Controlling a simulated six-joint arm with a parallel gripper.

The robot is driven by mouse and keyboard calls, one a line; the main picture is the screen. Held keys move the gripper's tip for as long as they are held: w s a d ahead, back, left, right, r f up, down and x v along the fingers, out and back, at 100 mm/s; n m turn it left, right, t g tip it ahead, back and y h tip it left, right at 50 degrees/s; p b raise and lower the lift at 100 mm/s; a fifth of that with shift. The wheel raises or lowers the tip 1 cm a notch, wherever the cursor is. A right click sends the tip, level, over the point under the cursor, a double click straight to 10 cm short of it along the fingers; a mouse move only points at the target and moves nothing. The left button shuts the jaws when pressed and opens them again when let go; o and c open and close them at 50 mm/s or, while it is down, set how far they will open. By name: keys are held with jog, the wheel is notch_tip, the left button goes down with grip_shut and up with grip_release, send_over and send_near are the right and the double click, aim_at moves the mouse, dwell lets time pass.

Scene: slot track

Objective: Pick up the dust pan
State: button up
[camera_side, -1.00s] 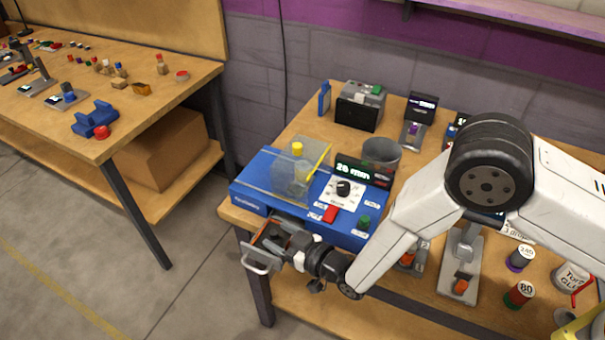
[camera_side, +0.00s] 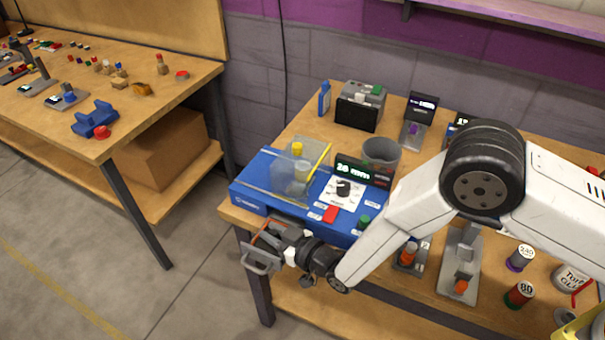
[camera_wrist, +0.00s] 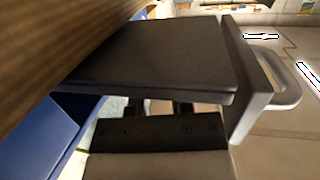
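The dust pan (camera_side: 260,258) looks like a dark, shallow drawer with a grey front panel and a loop handle. It sits at the front left of the blue machine (camera_side: 330,226), at the table edge, and looks tilted. In the wrist view the pan (camera_wrist: 160,62) fills the middle as a dark flat surface, with its front panel and pale handle at right. My gripper (camera_side: 284,243) is at the pan's right side, close against it. In the wrist view the fingers (camera_wrist: 160,107) show as two separate dark pieces, and their tips are hidden behind the pan. Their grip cannot be made out.
A clear guard (camera_side: 298,172) and a yellow stick are on the machine. A grey cup (camera_side: 381,155) stands behind it. Stands and spools (camera_side: 520,258) lie to the right under my arm. Open floor (camera_side: 200,285) lies left of the table.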

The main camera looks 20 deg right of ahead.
grip_shut()
jog(key=shift+r, duration=0.2)
jog(key=shift+r, duration=0.8)
jog(key=s+d+r, duration=0.8)
jog(key=s+r, duration=0.3)
jog(key=shift+s, duration=0.3)
